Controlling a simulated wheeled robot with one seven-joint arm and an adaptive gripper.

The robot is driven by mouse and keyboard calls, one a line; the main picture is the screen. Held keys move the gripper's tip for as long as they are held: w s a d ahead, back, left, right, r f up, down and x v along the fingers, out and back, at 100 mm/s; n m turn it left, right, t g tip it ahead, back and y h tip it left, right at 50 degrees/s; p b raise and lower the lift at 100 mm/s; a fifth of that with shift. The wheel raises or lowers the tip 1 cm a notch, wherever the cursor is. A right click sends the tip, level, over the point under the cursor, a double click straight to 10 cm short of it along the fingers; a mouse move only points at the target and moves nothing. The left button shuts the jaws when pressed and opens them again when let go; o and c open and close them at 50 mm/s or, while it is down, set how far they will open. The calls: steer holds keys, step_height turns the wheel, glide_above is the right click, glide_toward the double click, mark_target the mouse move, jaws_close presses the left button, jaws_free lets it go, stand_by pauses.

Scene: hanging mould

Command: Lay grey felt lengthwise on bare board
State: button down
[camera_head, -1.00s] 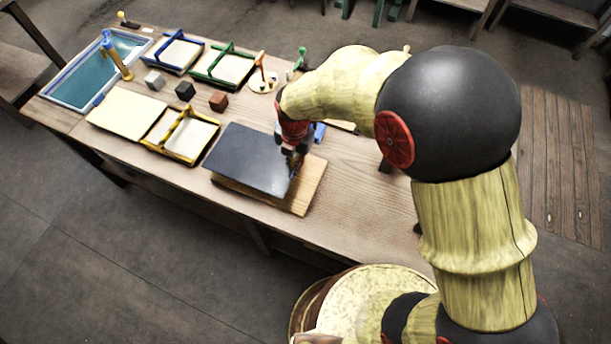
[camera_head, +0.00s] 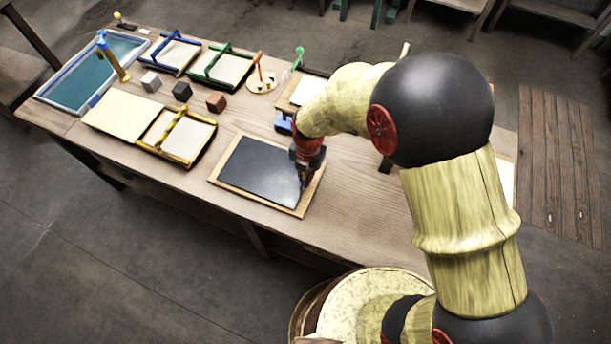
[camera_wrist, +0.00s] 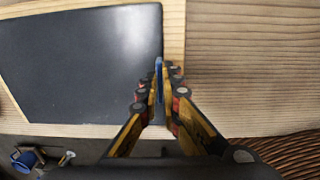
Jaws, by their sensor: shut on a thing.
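The grey felt (camera_head: 262,172) is a dark, flat rectangular sheet over the pale wooden board (camera_head: 256,198), its long side along the board's long side. A wooden border shows around it in the head view. In the wrist view the felt (camera_wrist: 80,65) looks flat, with board rim (camera_wrist: 60,130) along its near edge. My gripper (camera_head: 303,180) is at the felt's right end. In the wrist view its fingers (camera_wrist: 160,78) are closed at the felt's right edge, with a thin blue strip between them. Whether the felt fully touches the board is unclear.
A yellow-framed mould (camera_head: 178,138) and a cream sheet (camera_head: 122,113) lie to the left. Small blocks (camera_head: 182,91), blue (camera_head: 172,53) and green (camera_head: 220,67) frames and a water vat (camera_head: 92,80) stand farther back. Bare tabletop (camera_head: 360,205) lies right of the board.

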steer(key=shift+f, duration=0.2)
steer(key=c, duration=2)
jaws_free()
steer(key=shift+r, duration=0.1)
steer(key=d+r+m+t+p, duration=0.1)
steer(key=d+r+m, duration=0.25)
steer(key=r, duration=0.75)
steer(key=d+r+m+p, duration=0.2)
steer(key=d+r+m, duration=0.15)
steer(key=r, duration=0.75)
steer(key=s+d+r+m+t, duration=0.4)
steer(key=s+d+r+m, duration=1)
steer(key=m, duration=1.1)
steer(key=shift+s+d+r, duration=0.15)
steer(key=shift+s+d, duration=0.25)
steer(key=shift+s, duration=0.35)
